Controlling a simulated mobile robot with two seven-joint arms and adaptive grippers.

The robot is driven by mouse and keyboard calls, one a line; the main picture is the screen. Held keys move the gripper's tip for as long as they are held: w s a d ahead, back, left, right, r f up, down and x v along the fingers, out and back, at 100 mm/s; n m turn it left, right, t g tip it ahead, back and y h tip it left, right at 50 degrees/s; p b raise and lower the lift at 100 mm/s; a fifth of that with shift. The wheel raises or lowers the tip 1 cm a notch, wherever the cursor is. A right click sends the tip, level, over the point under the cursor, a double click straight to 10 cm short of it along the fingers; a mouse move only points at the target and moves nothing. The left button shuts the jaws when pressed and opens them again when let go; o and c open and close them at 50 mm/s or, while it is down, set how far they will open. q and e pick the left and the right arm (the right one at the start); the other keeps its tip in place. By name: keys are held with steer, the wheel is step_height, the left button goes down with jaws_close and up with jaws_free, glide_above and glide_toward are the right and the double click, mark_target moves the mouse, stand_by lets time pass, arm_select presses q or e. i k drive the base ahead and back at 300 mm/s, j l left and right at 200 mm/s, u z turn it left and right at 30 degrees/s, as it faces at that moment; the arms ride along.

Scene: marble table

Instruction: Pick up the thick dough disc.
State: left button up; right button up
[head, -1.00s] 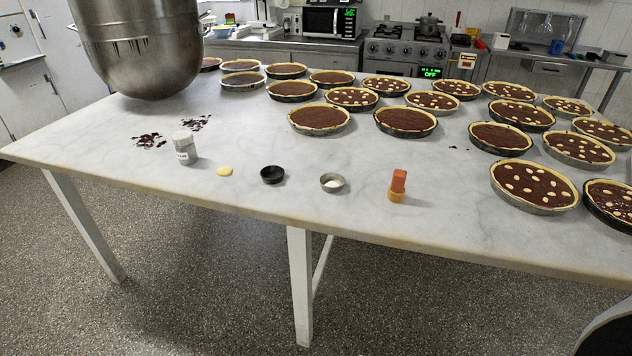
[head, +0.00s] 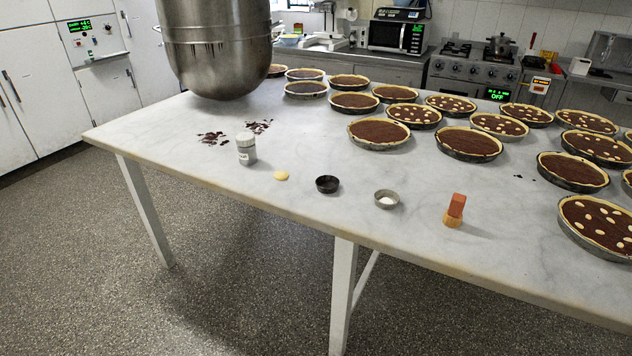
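The dough disc (head: 281,175) is small, round and pale yellow. It lies flat on the marble table (head: 330,240) near the front edge. It sits between a grey-white shaker (head: 246,149) on its left and a small dark tin (head: 327,184) on its right, touching neither. Nothing covers it. Neither of my grippers shows in the head view.
Dark shavings (head: 213,138) lie behind the shaker. A large steel bowl (head: 215,50) is at back left. Many tarts (head: 380,132) fill the back and right.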

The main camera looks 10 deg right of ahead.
mark_target(279, 175)
steer(key=j+z, duration=0.2)
steer(key=z, duration=0.9)
steer(key=j+z, duration=0.75)
steer(key=j, duration=0.15)
steer(key=k+j+z, duration=0.1)
steer(key=j, duration=0.2)
steer(key=k+j+z, duration=0.1)
steer(key=j, duration=0.2)
steer(key=k+j+z, duration=0.1)
steer(key=k+j, duration=0.1)
steer(key=j, duration=0.1)
